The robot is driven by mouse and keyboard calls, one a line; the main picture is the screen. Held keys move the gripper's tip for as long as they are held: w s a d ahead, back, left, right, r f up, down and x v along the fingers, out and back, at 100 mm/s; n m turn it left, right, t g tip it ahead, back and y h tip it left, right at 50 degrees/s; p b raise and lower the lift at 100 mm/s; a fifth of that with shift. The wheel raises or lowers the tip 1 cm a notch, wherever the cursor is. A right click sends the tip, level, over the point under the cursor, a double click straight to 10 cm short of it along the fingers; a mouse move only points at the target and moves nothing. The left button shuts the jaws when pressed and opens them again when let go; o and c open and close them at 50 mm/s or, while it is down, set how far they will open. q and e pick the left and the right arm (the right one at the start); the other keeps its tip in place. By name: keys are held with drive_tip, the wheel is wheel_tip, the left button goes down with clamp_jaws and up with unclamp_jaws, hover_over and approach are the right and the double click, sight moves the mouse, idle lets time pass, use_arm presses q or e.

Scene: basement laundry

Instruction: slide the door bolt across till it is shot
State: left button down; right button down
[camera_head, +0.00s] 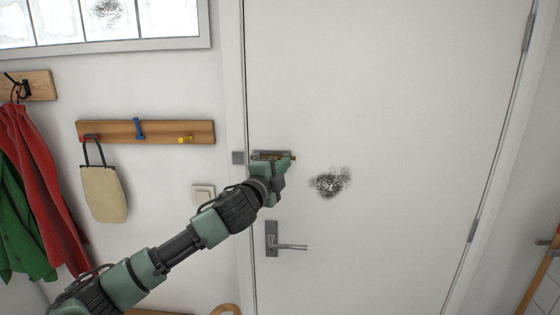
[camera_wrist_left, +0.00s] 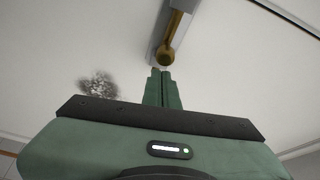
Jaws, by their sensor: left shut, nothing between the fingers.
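The door bolt (camera_head: 270,154) is a small brass rod on a grey plate near the left edge of the white door (camera_head: 400,120). Its keeper (camera_head: 238,158) is a grey block on the frame, just left of it. No rod is clearly visible in the narrow gap between them. My left gripper (camera_head: 284,163) is at the bolt's right part and covers some of it. In the left wrist view its green fingers (camera_wrist_left: 161,88) are shut and empty, their tips close to the rounded brass end of the bolt (camera_wrist_left: 166,56). I cannot tell whether they touch. My right gripper is out of view.
A lever handle (camera_head: 285,246) sits on the door below the bolt. A dark speckled smudge (camera_head: 331,181) marks the door to the right. A light switch (camera_head: 203,194), a peg rail (camera_head: 146,132) with a bag (camera_head: 104,193), and coats (camera_head: 38,180) are on the left wall.

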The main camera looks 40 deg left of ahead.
use_arm(q)
drive_tip(key=shift+s+a, duration=0.25)
drive_tip(key=shift+a, duration=0.1)
drive_tip(key=shift+w, duration=0.1)
drive_tip(key=s+a, duration=0.1)
drive_tip(key=s+a+b, duration=0.1)
drive_tip(key=a, duration=0.1)
drive_tip(key=shift+s+a, duration=0.1)
drive_tip(key=shift+a, duration=0.1)
idle(0.3)
